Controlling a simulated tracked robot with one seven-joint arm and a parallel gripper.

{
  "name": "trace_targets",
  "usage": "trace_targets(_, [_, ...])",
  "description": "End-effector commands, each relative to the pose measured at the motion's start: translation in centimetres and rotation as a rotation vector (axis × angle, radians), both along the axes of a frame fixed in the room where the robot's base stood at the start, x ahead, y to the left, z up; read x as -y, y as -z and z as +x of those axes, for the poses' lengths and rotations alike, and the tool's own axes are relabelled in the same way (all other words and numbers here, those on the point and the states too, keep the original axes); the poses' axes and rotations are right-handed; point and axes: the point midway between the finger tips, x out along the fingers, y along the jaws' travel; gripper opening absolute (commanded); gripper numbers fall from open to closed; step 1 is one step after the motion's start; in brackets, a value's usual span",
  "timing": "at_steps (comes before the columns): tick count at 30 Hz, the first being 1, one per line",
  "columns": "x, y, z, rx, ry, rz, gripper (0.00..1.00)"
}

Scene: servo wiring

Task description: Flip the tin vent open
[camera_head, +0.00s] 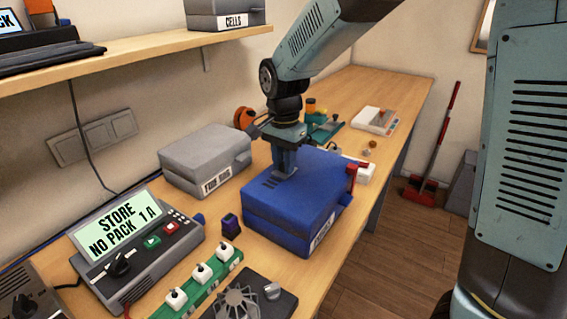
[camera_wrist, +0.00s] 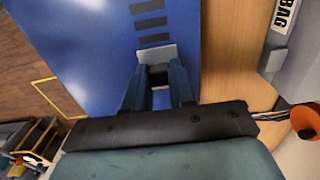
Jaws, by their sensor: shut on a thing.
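The blue tin (camera_head: 318,190) stands on the bench with its lid shut, and its top fills much of the wrist view (camera_wrist: 90,40). Dark vent slots (camera_wrist: 152,22) cross the top, just beyond my fingertips. A small pale grey plate (camera_wrist: 143,54) with a dark tab (camera_wrist: 158,72) lies by the slots. My gripper (camera_head: 286,172) points down onto the tin's top. In the wrist view my fingers (camera_wrist: 159,76) are on both sides of the dark tab and close on it. The fingers hide part of the plate, and I cannot tell its tilt.
An orange spool (camera_head: 244,118) is behind.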

Motion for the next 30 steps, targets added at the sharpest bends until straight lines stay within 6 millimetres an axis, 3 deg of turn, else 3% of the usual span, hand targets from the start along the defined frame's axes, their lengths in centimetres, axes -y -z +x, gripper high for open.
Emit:
trace_targets(2, [0.1,0.0,0.0,0.0,-0.001,-0.001,0.0])
trace_targets(3, [0.1,0.0,-0.1,0.0,-0.001,-0.001,0.26])
trace_targets(11, [0.0,0.0,-0.1,-0.001,-0.003,-0.002,0.5])
trace_targets(22, [-0.1,-0.7,-0.1,0.0,-0.003,0.001,0.51])
trace_targets(30, [-0.1,-5.1,0.0,0.002,-0.003,0.002,0.51])
